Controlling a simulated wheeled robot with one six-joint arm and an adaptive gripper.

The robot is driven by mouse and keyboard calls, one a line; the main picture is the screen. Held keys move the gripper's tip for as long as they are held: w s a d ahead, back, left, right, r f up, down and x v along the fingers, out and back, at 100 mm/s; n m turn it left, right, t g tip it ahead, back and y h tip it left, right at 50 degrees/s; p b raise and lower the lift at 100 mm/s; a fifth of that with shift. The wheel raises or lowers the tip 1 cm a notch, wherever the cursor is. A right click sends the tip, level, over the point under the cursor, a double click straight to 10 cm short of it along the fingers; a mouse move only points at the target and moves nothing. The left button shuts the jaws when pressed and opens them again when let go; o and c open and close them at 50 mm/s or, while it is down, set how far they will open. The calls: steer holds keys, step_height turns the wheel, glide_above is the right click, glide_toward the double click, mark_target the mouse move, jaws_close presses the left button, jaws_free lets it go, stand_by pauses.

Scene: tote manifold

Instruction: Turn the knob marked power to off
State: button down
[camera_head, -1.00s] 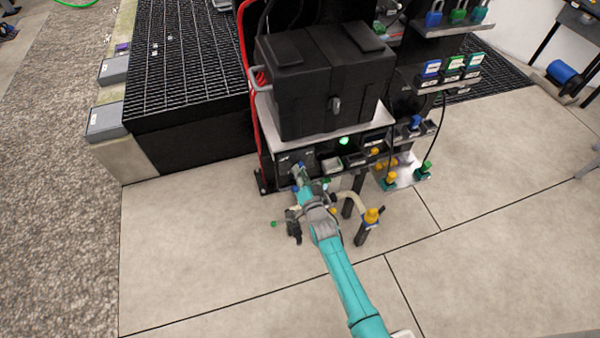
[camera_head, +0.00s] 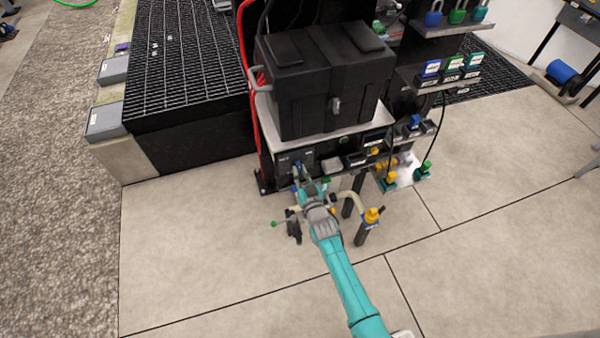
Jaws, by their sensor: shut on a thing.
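The power knob's dark control panel (camera_head: 288,160) is on the front of the black unit under the grey shelf top. My gripper (camera_head: 299,174) reaches it from below and is shut on a knob at the panel's face. The knob is mostly hidden by the fingers, and its marking and pointer are too small to read. No bright green light shows on the front of the unit.
A black tote (camera_head: 320,85) stands on top of the unit. Red hoses (camera_head: 247,90) run down its left side. A yellow-capped pipe fitting (camera_head: 372,216) stands right of my arm. Padlocks (camera_head: 433,18) sit on shelves at the right.

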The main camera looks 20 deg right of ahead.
steer(key=n, duration=0.5)
steer(key=shift+n, duration=0.3)
steer(key=shift+d+n, duration=0.1)
steer(key=shift+n, duration=2.1)
steer(key=c, duration=1.1)
jaws_free()
steer(key=shift+c, duration=0.2)
steer(key=shift+s, duration=0.1)
steer(key=s, duration=1.2)
steer(key=shift+w, duration=0.1)
